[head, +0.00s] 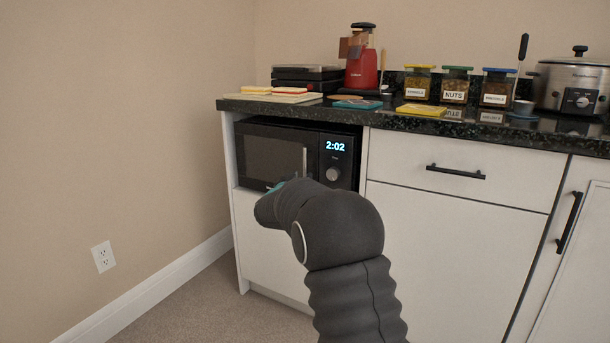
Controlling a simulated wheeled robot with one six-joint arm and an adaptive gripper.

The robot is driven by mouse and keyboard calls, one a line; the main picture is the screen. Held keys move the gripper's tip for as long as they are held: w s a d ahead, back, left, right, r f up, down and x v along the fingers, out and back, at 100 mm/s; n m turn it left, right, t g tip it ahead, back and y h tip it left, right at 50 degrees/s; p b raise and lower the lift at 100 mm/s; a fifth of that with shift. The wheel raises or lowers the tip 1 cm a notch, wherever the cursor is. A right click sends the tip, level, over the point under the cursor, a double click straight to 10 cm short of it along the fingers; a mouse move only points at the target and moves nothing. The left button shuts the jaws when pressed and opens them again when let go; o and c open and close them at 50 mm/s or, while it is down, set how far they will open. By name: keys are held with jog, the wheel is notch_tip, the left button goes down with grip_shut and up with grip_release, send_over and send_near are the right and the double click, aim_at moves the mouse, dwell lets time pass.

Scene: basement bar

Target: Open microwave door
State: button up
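The black microwave (265,128) sits in an open niche under the left end of the counter. Its door (269,156) looks shut, with a dark window and an upright silver handle (304,161) at the door's right side. The panel to the right of the handle shows a lit 2:02 and a round knob. My arm reaches up from the bottom of the head view toward the microwave's lower front.
The dark counter (430,122) holds a red appliance (361,70), several lidded jars and a slow cooker (573,88). A drawer (455,160) with a black handle is right of the microwave. The wall is at the left, with carpet floor free before it.

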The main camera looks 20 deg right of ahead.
aim_at(305, 173)
jog(key=shift+x, duration=2.25)
jog(key=shift+a, duration=0.1)
grip_shut()
